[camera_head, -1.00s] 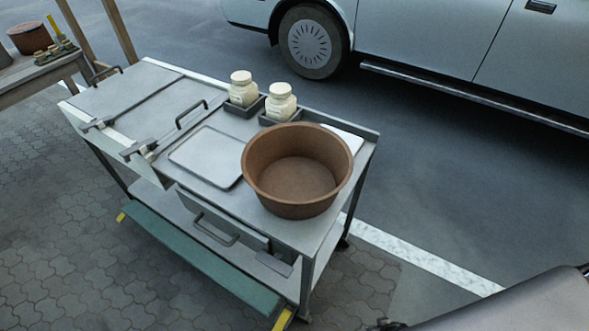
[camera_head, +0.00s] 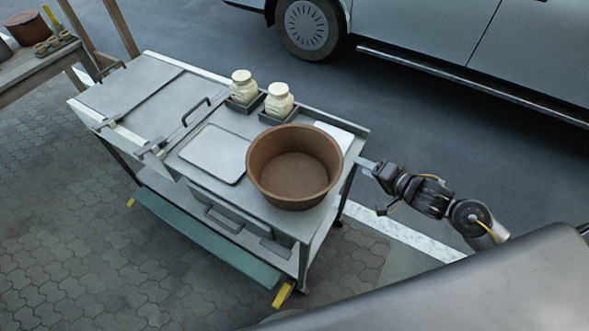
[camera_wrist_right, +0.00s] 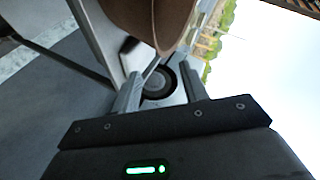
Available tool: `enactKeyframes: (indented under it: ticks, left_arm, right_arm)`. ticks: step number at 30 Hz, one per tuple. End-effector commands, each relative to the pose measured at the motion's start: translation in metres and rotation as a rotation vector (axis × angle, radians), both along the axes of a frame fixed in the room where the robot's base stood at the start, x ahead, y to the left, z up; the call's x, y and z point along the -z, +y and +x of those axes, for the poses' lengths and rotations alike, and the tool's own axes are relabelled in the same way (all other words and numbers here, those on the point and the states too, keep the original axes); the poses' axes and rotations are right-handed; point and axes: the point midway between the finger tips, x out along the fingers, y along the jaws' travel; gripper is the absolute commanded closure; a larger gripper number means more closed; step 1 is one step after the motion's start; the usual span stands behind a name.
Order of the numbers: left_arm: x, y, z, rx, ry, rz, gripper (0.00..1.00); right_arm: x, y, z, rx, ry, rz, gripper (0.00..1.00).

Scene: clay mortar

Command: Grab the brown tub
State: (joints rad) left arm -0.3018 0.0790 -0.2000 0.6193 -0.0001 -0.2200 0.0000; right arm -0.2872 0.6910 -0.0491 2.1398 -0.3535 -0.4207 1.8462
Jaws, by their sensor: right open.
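The brown tub (camera_head: 294,185) is a wide, round, empty-looking bowl with sloping sides. It stands upright on the right end of the metal cart top (camera_head: 222,120). My right gripper (camera_head: 366,164) is to the right of the tub, just off the cart's right edge, and apart from the tub. In the right wrist view the gripper's two fingers (camera_wrist_right: 160,86) are spread with nothing between them. The tub's side (camera_wrist_right: 150,18) shows beyond the fingertips at the top of that view. My left gripper is not in view.
Two cream jars (camera_head: 243,86) (camera_head: 279,100) stand in dark holders behind the tub. A flat grey lid (camera_head: 214,152) lies left of it. A white flat piece (camera_head: 335,134) lies behind its right rim. A parked van (camera_head: 430,45) is at the back.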

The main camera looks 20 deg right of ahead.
Motion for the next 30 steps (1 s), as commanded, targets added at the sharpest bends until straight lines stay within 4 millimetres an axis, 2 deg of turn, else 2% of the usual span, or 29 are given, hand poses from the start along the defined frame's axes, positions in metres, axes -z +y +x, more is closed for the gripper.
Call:
enactKeyframes:
  ticks: [10,20,30]
  left_arm:
    - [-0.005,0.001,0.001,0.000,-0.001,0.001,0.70]
    - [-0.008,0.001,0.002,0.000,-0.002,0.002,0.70]
    - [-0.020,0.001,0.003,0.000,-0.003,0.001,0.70]
  right_arm:
    - [0.018,0.015,0.040,0.003,-0.001,0.001,0.56]
    - [0.025,0.021,0.052,0.002,0.001,0.000,0.56]
    - [0.046,0.037,0.087,0.002,0.000,-0.001,0.56]
